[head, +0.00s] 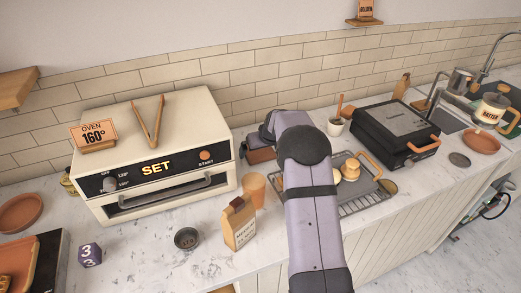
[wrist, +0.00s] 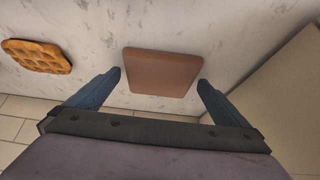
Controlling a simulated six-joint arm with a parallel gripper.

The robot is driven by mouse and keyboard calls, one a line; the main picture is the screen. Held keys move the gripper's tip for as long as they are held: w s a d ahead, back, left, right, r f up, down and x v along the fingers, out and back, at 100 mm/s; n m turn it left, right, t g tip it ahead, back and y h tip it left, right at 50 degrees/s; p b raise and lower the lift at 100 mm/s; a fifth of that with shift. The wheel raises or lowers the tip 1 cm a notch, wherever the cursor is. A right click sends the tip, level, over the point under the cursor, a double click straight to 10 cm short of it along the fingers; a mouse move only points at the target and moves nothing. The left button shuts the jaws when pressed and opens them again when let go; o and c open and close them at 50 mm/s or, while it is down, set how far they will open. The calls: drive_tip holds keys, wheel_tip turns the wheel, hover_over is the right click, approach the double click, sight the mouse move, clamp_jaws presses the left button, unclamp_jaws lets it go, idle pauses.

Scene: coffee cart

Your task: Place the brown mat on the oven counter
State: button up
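The brown mat (wrist: 163,72) is a flat, rounded square on the marble counter in the wrist view. In the head view, what looks like its brown edge (head: 262,156) shows just right of the oven, partly hidden by my arm. My gripper (wrist: 160,88) is open and empty, with one dark blue finger on each side of the mat's near part. I cannot tell whether the fingers touch it. The white oven (head: 155,165) stands on the counter (head: 150,240), with a 160° sign and tongs on top.
A waffle (wrist: 37,56) lies left of the mat in the wrist view. A wire rack (head: 366,203) and black press (head: 396,132) are to the right. The tiled wall is close behind.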

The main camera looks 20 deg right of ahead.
drive_tip(key=shift+r, duration=0.15)
drive_tip(key=shift+r, duration=0.1)
drive_tip(key=b+v, duration=0.2)
drive_tip(key=v, duration=1)
drive_tip(key=shift+b, duration=0.35)
